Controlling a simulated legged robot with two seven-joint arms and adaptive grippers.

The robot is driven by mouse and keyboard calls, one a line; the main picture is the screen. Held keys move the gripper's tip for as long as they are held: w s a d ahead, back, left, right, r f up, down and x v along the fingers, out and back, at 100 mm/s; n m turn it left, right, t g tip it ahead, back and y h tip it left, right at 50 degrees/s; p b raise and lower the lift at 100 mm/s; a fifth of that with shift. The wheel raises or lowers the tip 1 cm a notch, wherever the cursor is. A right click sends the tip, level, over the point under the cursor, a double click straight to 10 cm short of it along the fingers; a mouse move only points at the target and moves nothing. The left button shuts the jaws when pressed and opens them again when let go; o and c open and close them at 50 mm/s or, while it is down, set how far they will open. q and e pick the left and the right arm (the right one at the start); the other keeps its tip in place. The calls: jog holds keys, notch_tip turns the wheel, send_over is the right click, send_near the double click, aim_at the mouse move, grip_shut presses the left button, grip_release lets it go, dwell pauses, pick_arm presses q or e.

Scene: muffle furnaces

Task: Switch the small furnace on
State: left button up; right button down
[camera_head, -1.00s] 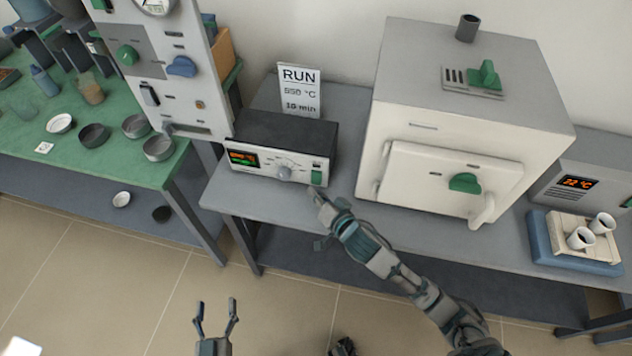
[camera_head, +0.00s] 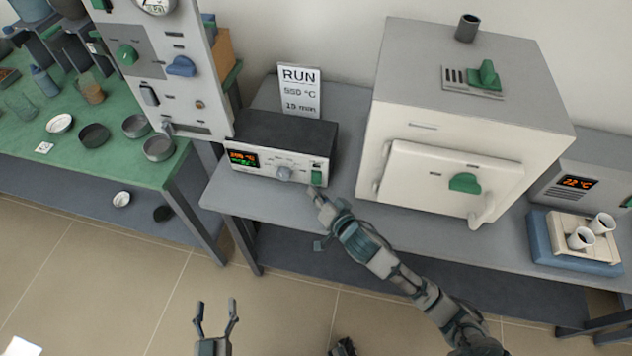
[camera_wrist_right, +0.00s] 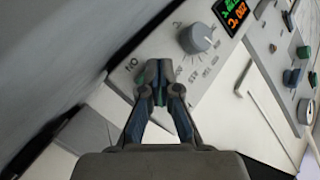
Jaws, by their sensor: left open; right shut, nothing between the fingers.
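The white furnace (camera_head: 470,110) stands on the grey bench with its door closed; a green knob (camera_head: 464,182) is on the door. Left of it is a dark-topped control box (camera_head: 285,140) with a lit orange and green display (camera_head: 243,159), a grey dial (camera_head: 284,173) and a green switch (camera_head: 317,177) at its right end. My right gripper (camera_head: 317,192) is shut and empty, its tips at the lower part of the switch. In the right wrist view the shut fingers (camera_wrist_right: 158,88) cover most of the switch; contact cannot be told. My left gripper (camera_head: 216,305) is open and empty above the floor.
A sign (camera_head: 300,92) reads RUN, 550 °C and a time in minutes. A tall panel (camera_head: 180,75) with knobs stands left, by a green table (camera_head: 70,135) with dishes. Right are a box with a lit display (camera_head: 578,182) and a tray with two cups (camera_head: 580,238).

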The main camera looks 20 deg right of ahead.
pick_arm(q)
jog(key=shift+f, duration=0.1)
pick_arm(e)
jog(key=shift+w+d+r+p, duration=0.1)
jog(key=shift+w+d+p, duration=0.15)
jog(key=shift+w+p, duration=0.1)
pick_arm(q)
jog(key=shift+r, duration=0.65)
jog(key=shift+r, duration=0.15)
pick_arm(e)
jog(key=shift+w+d, duration=0.15)
jog(key=shift+w, duration=0.1)
jog(key=shift+s+a+p, duration=0.2)
jog(key=shift+s+p, duration=0.05)
jog(key=shift+p, duration=0.15)
jog(key=shift+s+a+r+p, duration=0.1)
jog(key=shift+s+a+p, duration=0.1)
jog(key=shift+s+p, duration=0.15)
pick_arm(q)
jog(key=shift+r, duration=0.85)
pick_arm(e)
jog(key=shift+s, duration=0.1)
